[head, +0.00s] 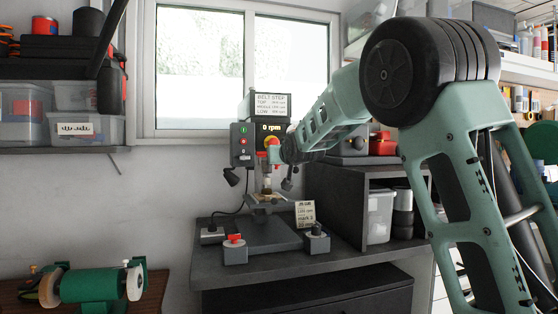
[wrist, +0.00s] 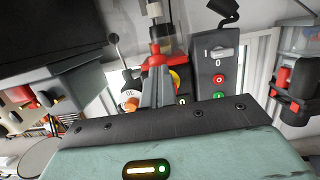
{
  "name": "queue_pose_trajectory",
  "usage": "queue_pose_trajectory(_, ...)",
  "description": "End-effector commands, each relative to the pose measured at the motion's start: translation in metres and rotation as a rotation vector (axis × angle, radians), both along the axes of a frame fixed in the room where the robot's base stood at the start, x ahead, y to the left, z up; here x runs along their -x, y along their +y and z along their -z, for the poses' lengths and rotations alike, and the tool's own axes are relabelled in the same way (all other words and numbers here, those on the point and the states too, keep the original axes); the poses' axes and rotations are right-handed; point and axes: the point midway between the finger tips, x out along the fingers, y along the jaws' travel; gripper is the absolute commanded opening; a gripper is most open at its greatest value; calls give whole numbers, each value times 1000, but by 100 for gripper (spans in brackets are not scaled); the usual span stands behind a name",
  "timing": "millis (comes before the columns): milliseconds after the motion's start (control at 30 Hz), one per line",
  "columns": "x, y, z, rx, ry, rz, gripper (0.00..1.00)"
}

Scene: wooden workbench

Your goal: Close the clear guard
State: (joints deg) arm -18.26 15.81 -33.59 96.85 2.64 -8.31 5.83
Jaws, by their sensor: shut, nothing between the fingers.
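The drill press (head: 270,108) stands on the bench before the window, with a "0 rpm" display. Its clear guard (wrist: 167,43) is hard to make out; a see-through piece shows around the chuck and spindle at the top of the wrist view. I cannot tell its exact angle. In the head view my gripper (head: 274,153) is in front of the press head, partly hidden by my arm. I cannot tell whether the fingertips touch the guard.
A control box (wrist: 216,72) with a switch and red and green buttons sits beside the chuck. A red-topped clamp block (head: 235,250) and a dark block (head: 316,240) stand on the bench. A shelf unit with bins (head: 379,215) is to the right. A green bench grinder (head: 88,285) is lower left.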

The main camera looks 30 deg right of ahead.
Motion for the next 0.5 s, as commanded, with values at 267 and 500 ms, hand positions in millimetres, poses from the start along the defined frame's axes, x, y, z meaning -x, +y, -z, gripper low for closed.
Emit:
queue_pose_trajectory(267, -2, 0, 28, 39, -135, -1, 0)
queue_pose_trajectory(500, -6, -2, 43, 75, -253, 0, 0)
